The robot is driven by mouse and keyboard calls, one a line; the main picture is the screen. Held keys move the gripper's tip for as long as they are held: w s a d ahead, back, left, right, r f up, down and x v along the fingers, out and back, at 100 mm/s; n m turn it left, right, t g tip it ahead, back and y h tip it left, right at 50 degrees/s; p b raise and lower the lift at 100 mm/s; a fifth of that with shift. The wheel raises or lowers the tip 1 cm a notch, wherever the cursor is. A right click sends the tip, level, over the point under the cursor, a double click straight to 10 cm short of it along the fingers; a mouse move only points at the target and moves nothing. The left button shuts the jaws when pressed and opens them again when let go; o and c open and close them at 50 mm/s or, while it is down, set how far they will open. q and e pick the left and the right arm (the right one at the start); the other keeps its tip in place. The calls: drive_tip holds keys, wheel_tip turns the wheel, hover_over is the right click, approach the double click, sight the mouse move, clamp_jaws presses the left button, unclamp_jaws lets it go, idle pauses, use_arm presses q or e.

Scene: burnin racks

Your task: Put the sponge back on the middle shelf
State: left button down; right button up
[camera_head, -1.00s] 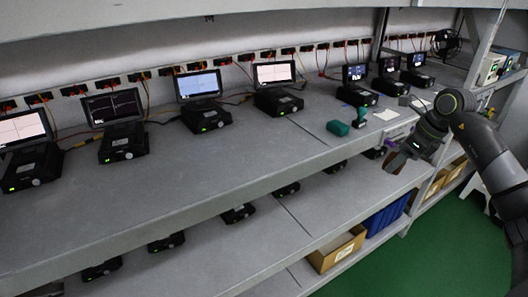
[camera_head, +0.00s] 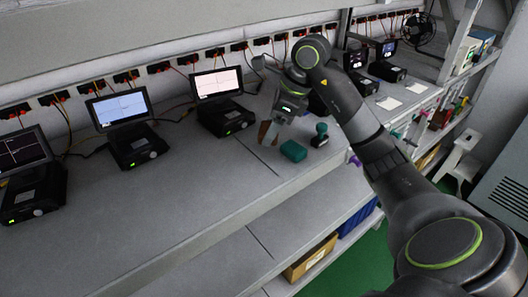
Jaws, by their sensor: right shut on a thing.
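My right gripper (camera_head: 270,132) is shut on a small brown block, apparently the sponge (camera_head: 264,131). The fingers partly hide it. The gripper points down over the front part of the monitor shelf (camera_head: 180,195), just left of a teal block (camera_head: 293,150). I cannot tell whether the brown block touches the shelf. A lower shelf (camera_head: 215,268) shows beneath its front edge. My left gripper is not in view.
A dark green stamp-like object (camera_head: 320,136) stands right of the teal block. Several black devices with screens line the back, including one (camera_head: 222,112) left of the gripper. White cards (camera_head: 389,103) lie farther right. A cardboard box (camera_head: 310,258) sits low down.

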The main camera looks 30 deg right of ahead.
sight(265, 168)
drive_tip(key=f+b, duration=0.2)
drive_tip(key=shift+s+a+f, duration=0.1)
drive_tip(key=shift+a+f, duration=0.1)
drive_tip(key=shift+f, duration=0.15)
wheel_tip(265, 168, down, 3)
drive_tip(key=shift+r+p, duration=0.2)
drive_tip(key=shift+p, duration=0.75)
drive_tip(key=shift+f, duration=0.6)
wheel_tip(265, 168, down, 2)
drive_tip(key=shift+f+p, duration=0.15)
drive_tip(key=shift+p, duration=0.6)
drive_tip(key=shift+f, duration=0.35)
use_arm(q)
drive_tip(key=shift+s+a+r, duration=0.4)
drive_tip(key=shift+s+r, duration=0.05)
use_arm(e)
drive_tip(key=shift+f, duration=0.1)
